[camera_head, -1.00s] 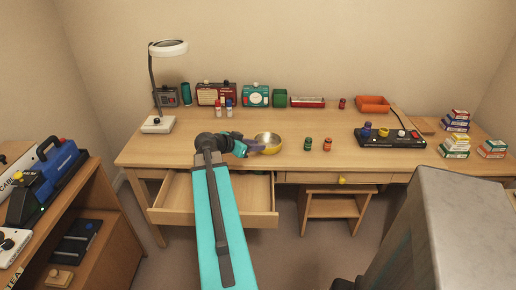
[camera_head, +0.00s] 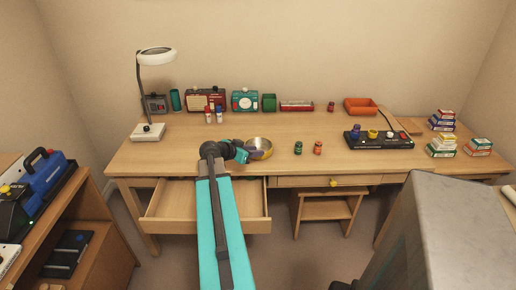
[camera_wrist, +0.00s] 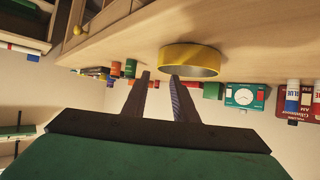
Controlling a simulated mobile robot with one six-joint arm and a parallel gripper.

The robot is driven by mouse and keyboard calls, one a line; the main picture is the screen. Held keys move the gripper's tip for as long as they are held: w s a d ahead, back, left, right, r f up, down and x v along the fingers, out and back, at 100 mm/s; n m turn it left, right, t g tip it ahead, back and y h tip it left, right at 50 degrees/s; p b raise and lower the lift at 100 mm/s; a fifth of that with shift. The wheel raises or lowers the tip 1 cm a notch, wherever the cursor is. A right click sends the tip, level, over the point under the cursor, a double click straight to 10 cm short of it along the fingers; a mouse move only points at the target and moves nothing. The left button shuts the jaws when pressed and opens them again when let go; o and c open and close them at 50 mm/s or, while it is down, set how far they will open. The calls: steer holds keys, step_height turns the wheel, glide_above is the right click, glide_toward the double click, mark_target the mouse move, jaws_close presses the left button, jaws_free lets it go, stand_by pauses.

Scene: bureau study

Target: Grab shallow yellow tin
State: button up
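The shallow yellow tin (camera_head: 262,141) is a round, open, low bowl-like tin standing on the desk, just behind the front edge above the open drawer. My gripper (camera_head: 250,153) is at its front left, very near it, and partly covers it in the head view. In the wrist view, which is upside down, the tin (camera_wrist: 190,56) shows its yellow side and rim. My gripper's two dark fingers (camera_wrist: 161,74) are apart with nothing held between them. One fingertip overlaps the tin's rim; I cannot tell whether it touches.
Green and orange small jars (camera_head: 308,148) stand right of the tin. A white lamp (camera_head: 148,132) is at the left; radios (camera_head: 206,100) and a clock (camera_head: 245,100) line the back. An open drawer (camera_head: 163,226) juts out below. Bare desk lies left of the tin.

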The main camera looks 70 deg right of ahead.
mark_target(265, 158)
steer(key=shift+x, duration=1.2)
steer(key=shift+d, duration=0.1)
steer(key=shift+p+x, duration=1.1)
steer(key=shift+x, duration=1.45)
steer(key=shift+f, duration=0.1)
jaws_close()
